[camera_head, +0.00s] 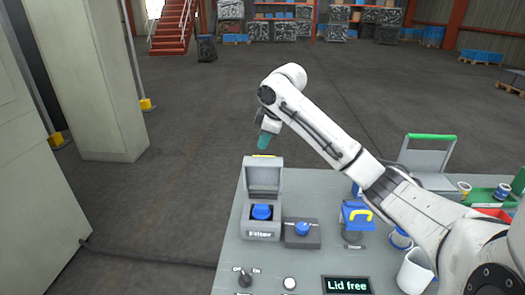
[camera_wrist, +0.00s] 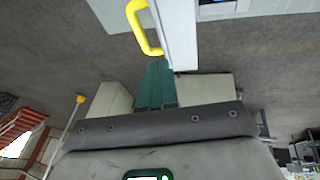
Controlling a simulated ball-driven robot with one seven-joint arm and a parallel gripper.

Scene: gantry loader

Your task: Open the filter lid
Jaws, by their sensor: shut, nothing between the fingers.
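The filter box (camera_head: 262,225), a grey case with a "Filter" label, stands at the left of the bench. Its lid (camera_head: 263,176) stands raised at the back, leaving the front open, with a blue round part (camera_head: 261,212) inside. A yellow strip (camera_head: 264,156) shows along the lid's top edge. My gripper (camera_head: 264,142) has teal fingers and appears just above the lid's top edge. In the wrist view the fingers (camera_wrist: 156,68) are together and empty, close to a yellow handle (camera_wrist: 140,28) on a pale panel (camera_wrist: 180,35), which looks like the lid.
Right of the filter are a blue knob on a dark block (camera_head: 302,229) and a blue part with a yellow handle (camera_head: 357,214). A display (camera_head: 347,285) reads "Lid free". A white mug (camera_head: 414,272) stands at the right. A pillar (camera_head: 100,80) rises at the left.

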